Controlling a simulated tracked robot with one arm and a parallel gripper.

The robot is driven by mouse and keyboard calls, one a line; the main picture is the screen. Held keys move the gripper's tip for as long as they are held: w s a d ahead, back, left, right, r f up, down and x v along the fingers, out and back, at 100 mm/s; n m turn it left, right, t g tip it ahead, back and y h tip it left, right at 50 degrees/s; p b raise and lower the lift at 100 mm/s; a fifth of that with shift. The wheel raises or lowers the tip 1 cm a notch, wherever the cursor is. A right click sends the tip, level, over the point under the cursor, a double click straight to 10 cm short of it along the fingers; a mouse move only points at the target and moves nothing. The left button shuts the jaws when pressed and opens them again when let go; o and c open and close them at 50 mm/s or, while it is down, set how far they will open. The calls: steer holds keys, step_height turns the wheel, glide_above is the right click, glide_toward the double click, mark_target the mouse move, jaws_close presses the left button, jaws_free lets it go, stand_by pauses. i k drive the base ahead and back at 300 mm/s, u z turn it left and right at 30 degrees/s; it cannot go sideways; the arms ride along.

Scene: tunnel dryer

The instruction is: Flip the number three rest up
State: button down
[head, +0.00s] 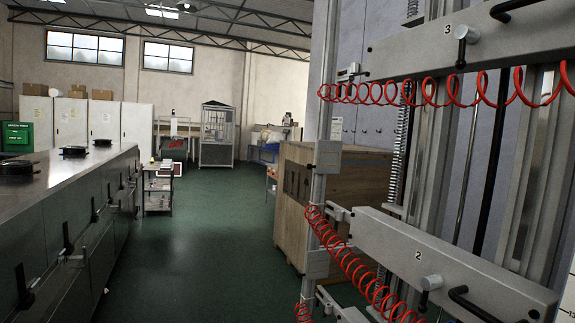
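The grey crossbar marked 3 (415,50) spans the tall metal frame at the upper right. It carries a round metal knob (467,33) with a short dark pin hanging below it, and a black handle (512,8) cut by the top edge. A small metal bracket (348,74) sits at the bar's left end, by the slim upright. I cannot tell which part is the number three rest or how it is set. A similar crossbar marked 2 (390,245) is lower, with its own knob (431,282) and handle (472,303). My gripper is out of view.
Red coiled hoses (345,262) hang along both bars. A wooden crate (338,190) stands behind the frame. A long metal-topped unit (60,188) with dark lids runs along the left. The green floor (215,240) between is clear, with a small cart (158,190) farther back.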

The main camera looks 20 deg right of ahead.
mark_target(328, 156)
steer(key=i, duration=2.5)
steer(key=z, duration=0.6)
